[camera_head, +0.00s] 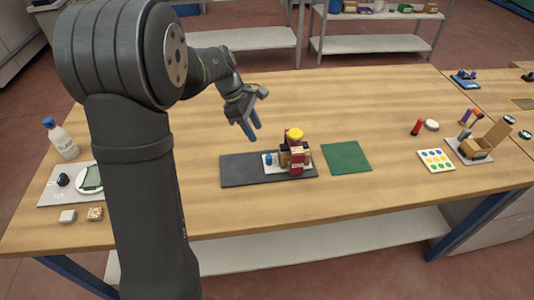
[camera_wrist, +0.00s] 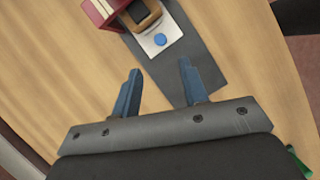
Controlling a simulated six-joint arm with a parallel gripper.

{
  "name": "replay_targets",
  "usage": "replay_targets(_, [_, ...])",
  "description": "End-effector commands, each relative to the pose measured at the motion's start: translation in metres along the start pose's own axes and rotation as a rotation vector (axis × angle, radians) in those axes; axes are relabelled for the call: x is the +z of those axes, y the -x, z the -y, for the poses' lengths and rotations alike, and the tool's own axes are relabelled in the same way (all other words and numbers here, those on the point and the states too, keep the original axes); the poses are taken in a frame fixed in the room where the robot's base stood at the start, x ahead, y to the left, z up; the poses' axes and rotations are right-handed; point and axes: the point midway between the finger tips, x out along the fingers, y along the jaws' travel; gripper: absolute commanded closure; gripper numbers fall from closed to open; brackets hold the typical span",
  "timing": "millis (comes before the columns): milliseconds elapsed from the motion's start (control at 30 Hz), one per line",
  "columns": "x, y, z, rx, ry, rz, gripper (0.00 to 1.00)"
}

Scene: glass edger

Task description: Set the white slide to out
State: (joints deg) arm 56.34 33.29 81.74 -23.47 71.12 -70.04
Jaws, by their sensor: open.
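A small machine stands on a dark grey mat (camera_head: 236,172), with a red block (camera_head: 297,163), a brown body and a yellow round top (camera_head: 294,134). A white plate (camera_head: 268,164) with a blue knob (camera_head: 268,158) shows at its left side. In the wrist view the white plate (camera_wrist: 149,47) and its blue knob (camera_wrist: 160,39) are beyond my fingertips, beside the brown part (camera_wrist: 140,17) and the red block (camera_wrist: 103,10). I cannot tell which part is the slide or its setting. My gripper (camera_head: 253,131), also in the wrist view (camera_wrist: 160,70), is open, empty and above the table, apart from the machine.
A green mat (camera_head: 346,157) lies right of the machine. Farther right are a red cylinder (camera_head: 417,127), a card with coloured dots (camera_head: 436,160) and an open wooden box (camera_head: 478,148). A bottle (camera_head: 62,140) stands at the far left. The table behind the machine is clear.

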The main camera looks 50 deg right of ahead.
Motion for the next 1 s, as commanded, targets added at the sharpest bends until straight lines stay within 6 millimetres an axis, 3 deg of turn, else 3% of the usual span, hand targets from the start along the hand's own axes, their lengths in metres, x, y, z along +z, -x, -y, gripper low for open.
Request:
replay_targets(200, [0.0,-0.05,0.001,-0.006,0.0,0.0,0.6])
replay_targets(500, [0.0,-0.099,0.0,-0.003,-0.002,-0.001,0.6])
replay_targets(933, [0.0,-0.11,0.0,0.0,-0.001,-0.001,0.6])
replay_targets(1000, [0.0,-0.11,0.0,0.0,-0.001,-0.001,0.7])
